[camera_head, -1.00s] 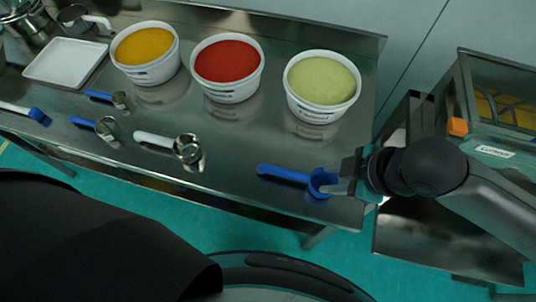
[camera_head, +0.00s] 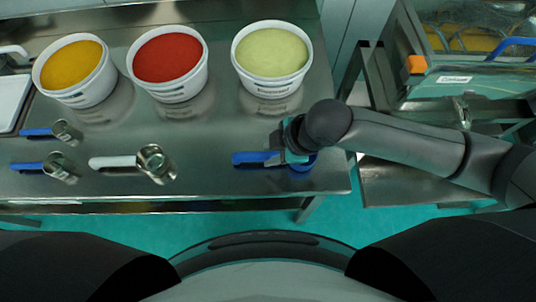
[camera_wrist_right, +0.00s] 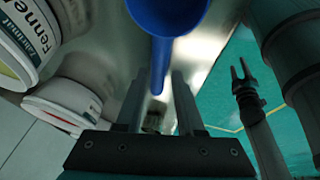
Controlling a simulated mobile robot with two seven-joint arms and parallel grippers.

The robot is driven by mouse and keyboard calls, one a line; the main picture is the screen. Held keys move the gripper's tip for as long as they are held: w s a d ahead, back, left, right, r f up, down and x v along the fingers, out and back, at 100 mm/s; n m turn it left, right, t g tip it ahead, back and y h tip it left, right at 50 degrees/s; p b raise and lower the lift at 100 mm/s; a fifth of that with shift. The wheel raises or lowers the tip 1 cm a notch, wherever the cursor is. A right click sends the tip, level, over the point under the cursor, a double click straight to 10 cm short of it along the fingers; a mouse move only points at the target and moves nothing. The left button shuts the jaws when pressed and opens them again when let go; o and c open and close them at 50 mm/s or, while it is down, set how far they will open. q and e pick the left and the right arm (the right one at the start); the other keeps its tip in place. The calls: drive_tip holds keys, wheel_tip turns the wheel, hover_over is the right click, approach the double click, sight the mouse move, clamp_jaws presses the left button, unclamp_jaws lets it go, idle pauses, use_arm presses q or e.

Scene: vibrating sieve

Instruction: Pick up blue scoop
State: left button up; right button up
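The blue scoop (camera_head: 255,158) lies on the steel table near its front right corner, handle pointing left. My right gripper (camera_head: 289,155) is down over the scoop, between handle and bowl, and partly hides it. In the right wrist view, the scoop's blue bowl (camera_wrist_right: 168,14) is at the top, and its handle runs down toward the gap between the fingers of my right gripper (camera_wrist_right: 158,102). The fingers are apart, with gaps beside the handle. A small dark two-pronged gripper, apparently my left (camera_wrist_right: 240,72), shows over the floor with prongs apart; the head view does not show it.
Tubs of yellow (camera_head: 75,72), red (camera_head: 168,65) and green (camera_head: 271,55) powder stand behind. A white-handled scoop (camera_head: 125,162) and two blue-handled metal scoops (camera_head: 45,131) (camera_head: 45,167) lie left. A white tray (camera_head: 12,102) is far left; a metal machine (camera_head: 470,82) stands right.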

sight(265, 155)
drive_tip(key=b+x, duration=0.1)
drive_tip(key=x, duration=0.3)
drive_tip(key=shift+w+a+f, duration=0.1)
drive_tip(key=shift+a+f, duration=0.1)
drive_tip(key=shift+f, duration=0.15)
clamp_jaws()
idle(0.4)
